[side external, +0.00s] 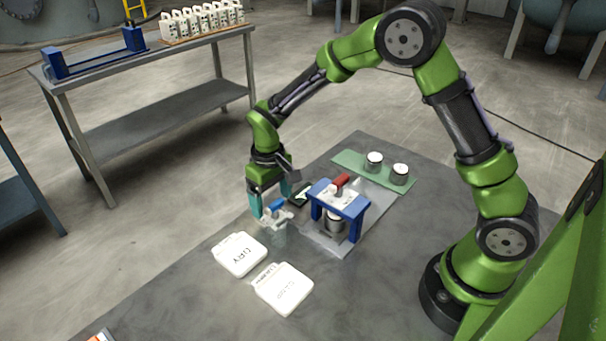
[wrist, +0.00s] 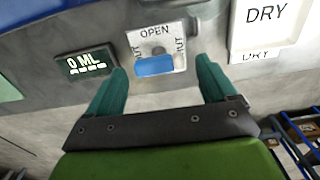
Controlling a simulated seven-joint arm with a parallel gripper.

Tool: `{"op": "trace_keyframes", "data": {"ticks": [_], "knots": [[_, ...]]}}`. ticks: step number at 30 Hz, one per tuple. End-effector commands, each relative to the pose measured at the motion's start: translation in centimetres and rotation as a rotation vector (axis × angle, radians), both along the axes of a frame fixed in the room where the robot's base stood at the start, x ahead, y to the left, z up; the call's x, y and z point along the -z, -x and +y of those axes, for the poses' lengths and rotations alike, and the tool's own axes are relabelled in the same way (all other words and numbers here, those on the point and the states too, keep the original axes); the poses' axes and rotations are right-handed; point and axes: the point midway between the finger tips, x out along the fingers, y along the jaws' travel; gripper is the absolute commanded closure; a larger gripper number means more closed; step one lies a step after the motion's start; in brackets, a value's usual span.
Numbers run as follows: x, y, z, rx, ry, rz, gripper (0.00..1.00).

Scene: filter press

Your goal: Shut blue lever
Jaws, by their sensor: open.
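The blue lever (wrist: 154,66) sits on a white plate (wrist: 153,38) marked OPEN, with partly hidden lettering at both sides. In the wrist view the lever is at the plate's lower middle, below the word OPEN. In the side view the blue lever (side external: 277,205) is at the left of the blue press. My gripper (side external: 268,208) points down beside it. In the wrist view the open fingers of my gripper (wrist: 161,70) stand on either side of the lever, with gaps showing. Contact is not visible.
A 0 ML display (wrist: 86,63) is close to the left finger. The blue press frame (side external: 342,198) with a red handle (side external: 341,180) stands to the right. A DRY tray (side external: 240,254) and another white tray (side external: 284,289) lie in front. White-topped cylinders stand on a green mat (side external: 348,159).

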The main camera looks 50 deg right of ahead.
Motion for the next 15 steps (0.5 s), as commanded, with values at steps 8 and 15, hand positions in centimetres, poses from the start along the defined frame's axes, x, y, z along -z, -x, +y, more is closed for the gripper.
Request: {"op": "trace_keyframes", "data": {"ticks": [8,15], "knots": [[-4.8,-0.2,0.0,0.0,-0.001,-0.008,0.15],[-10.7,-0.1,0.0,0.001,-0.002,-0.007,0.15]]}}
